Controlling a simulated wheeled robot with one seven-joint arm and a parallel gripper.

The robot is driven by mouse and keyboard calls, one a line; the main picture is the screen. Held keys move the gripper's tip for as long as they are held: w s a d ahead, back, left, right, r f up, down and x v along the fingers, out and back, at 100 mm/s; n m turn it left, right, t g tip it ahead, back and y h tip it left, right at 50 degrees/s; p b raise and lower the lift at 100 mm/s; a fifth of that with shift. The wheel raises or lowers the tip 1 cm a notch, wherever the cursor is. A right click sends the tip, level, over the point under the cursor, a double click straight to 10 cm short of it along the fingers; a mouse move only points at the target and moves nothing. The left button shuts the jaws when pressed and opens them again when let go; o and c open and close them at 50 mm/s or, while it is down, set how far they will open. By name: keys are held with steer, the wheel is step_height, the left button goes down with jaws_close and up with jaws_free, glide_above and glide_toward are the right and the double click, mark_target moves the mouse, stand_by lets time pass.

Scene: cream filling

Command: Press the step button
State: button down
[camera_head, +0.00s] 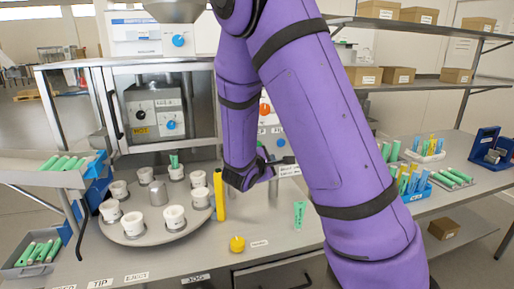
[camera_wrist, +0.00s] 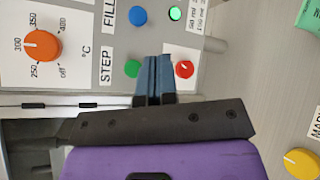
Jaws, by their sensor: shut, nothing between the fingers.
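In the wrist view, the STEP label (camera_wrist: 105,66) is on a grey panel, with a round green button (camera_wrist: 133,69) beside it. My gripper (camera_wrist: 153,60) is shut and empty. Its blue fingertips appear between the green button and a red button (camera_wrist: 184,69), close to the green button's edge. I cannot tell whether they touch the panel. In the head view, my gripper (camera_head: 287,161) is in front of the machine, and the green button is not discernible there.
A blue button (camera_wrist: 138,14) by the FILL label and a lit green light (camera_wrist: 176,13) are on the same panel. An orange knob (camera_wrist: 42,45) is to the left. A turntable with white cups (camera_head: 143,237), a yellow post (camera_head: 219,196) and a yellow knob (camera_head: 237,244) stand nearby.

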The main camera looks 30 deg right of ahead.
steer(key=w+d, duration=0.2)
steer(key=w, duration=0.6)
steer(key=shift+w+d, duration=0.15)
steer(key=shift+d, duration=0.1)
steer(key=shift+w, duration=0.15)
stand_by(1.9)
steer(key=shift+w+d, duration=0.1)
steer(key=shift+w, duration=0.15)
steer(key=shift+w+d, duration=0.15)
steer(key=shift+w, duration=0.35)
stand_by(0.9)
stand_by(0.3)
steer(key=shift+s+a, duration=0.3)
steer(key=shift+s, duration=0.6)
steer(key=shift+s+a, duration=0.25)
steer(key=shift+s, duration=0.55)
steer(key=shift+s+a, duration=0.2)
steer(key=shift+s, duration=0.6)
steer(key=shift+s+a, duration=0.25)
steer(key=shift+s, duration=0.55)
